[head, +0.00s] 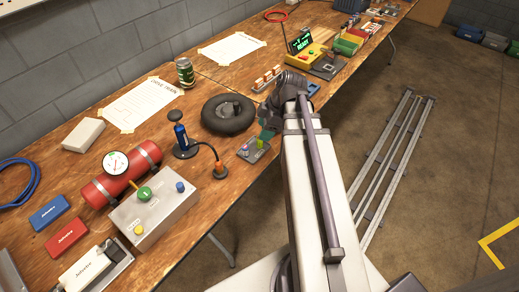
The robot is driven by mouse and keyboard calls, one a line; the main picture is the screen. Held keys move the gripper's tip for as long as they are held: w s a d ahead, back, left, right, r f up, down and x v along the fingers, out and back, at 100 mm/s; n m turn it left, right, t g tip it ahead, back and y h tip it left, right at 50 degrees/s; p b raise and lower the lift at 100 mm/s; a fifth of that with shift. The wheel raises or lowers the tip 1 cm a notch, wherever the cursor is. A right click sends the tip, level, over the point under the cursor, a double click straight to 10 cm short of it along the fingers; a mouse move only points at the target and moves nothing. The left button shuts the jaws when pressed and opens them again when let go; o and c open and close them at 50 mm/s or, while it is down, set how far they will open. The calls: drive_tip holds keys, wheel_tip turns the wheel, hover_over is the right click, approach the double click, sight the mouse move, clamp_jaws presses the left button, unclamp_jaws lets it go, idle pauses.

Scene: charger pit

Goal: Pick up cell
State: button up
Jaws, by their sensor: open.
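A small dark tray (244,154) lies near the table's front edge, with a small upright green block (261,143) at its right side. The green block may be the cell; it is too small to tell. My gripper (267,133) is open and points down just above and behind the green block. I cannot tell whether its fingers touch the block or stand around it. My arm crosses the middle of the head view and hides part of the table edge. A rack with several small pale pieces (267,78) stands farther back, and these could also be cells.
A black round tyre-like thing (229,115) lies left of my gripper. A blue pump (182,138) with a hose, a grey button box (155,213) and a red cylinder (122,174) stand nearer. A yellow device (303,56) stands behind. The floor at right holds metal rails (385,165).

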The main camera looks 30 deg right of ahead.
sight(260, 142)
drive_tip(key=b+x, duration=0.5)
drive_tip(key=shift+d+f, duration=0.2)
drive_tip(key=shift+f, duration=0.15)
drive_tip(key=shift+r, duration=0.2)
clamp_jaws()
drive_tip(key=shift+p, duration=0.3)
